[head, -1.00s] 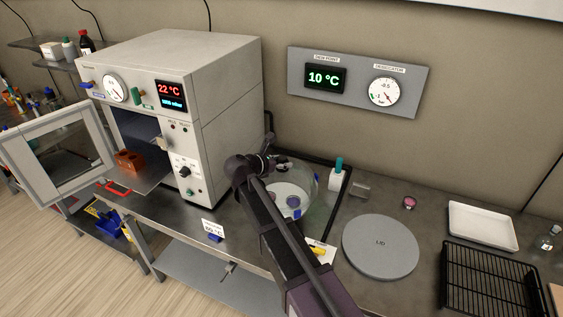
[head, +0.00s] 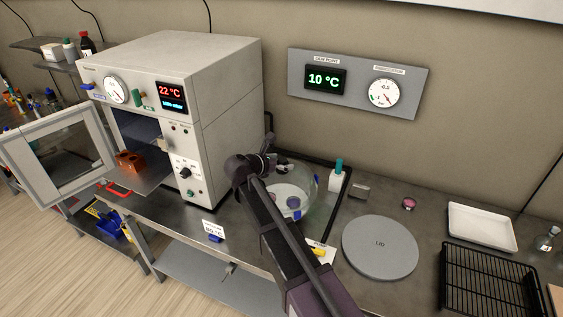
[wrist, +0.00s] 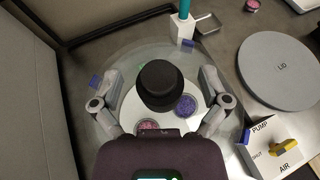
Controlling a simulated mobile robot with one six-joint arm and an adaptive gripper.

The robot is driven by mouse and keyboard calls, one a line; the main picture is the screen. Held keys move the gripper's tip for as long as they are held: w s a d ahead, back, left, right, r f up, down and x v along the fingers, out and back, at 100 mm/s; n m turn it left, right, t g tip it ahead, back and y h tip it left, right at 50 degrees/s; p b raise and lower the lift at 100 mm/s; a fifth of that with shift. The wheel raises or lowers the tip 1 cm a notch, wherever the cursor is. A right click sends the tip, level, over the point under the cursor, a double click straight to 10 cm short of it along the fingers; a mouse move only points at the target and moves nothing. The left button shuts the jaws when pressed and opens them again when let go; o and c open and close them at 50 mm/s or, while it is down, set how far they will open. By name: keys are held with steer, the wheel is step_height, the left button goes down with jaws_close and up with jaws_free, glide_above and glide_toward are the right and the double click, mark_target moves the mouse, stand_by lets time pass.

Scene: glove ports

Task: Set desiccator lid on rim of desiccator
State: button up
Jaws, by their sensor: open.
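The clear glass desiccator (head: 311,190) stands on the bench to the right of the oven, partly behind my arm. In the wrist view its round glass outline (wrist: 82,112) surrounds a white plate with a pink dish and a purple dish. A round black knob (wrist: 160,88), seemingly that of the clear desiccator lid, is over the middle of the desiccator. Whether the lid touches the rim is hard to tell. My gripper (wrist: 160,76) is open, with one finger on each side of the knob and gaps between; it also shows over the desiccator in the head view (head: 268,163).
A grey disc marked LID (head: 380,247) lies bare on the bench to the right. The oven (head: 225,110) stands close on the left.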

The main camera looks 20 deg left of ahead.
steer(key=shift+r+p, duration=0.3)
steer(key=shift+r, duration=0.1)
steer(key=p+v, duration=0.4)
steer(key=v, duration=0.8)
steer(key=shift+d, duration=0.1)
steer(key=w+d+f+m+g, duration=0.1)
steer(key=d+m, duration=0.1)
steer(key=d, duration=0.2)
steer(key=w+d+f+m+g, duration=0.1)
steer(key=d+m, duration=0.1)
steer(key=d, duration=0.3)
steer(key=w+d+f+m+g, duration=0.1)
steer(key=d+f+m, duration=0.1)
steer(key=d, duration=0.3)
steer(key=shift+w+m+g+h, duration=0.2)
steer(key=shift+m+g+h, duration=0.1)
steer(key=shift+g, duration=0.1)
steer(key=s+d+f+m+g+y, duration=0.2)
steer(key=s+d+m, duration=0.1)
steer(key=d+m, duration=0.5)
steer(key=s+d+f+m+g+y, duration=0.2)
steer(key=d+m, duration=0.6)
steer(key=d, duration=0.6)
steer(key=s+d+f+m+g+y, duration=0.2)
steer(key=d+m, duration=0.6)
steer(key=d, duration=0.4)
steer(key=shift+s+f+g+y, duration=0.4)
steer(key=shift+s+f+g, duration=0.4)
steer(key=shift+s+g, duration=0.65)
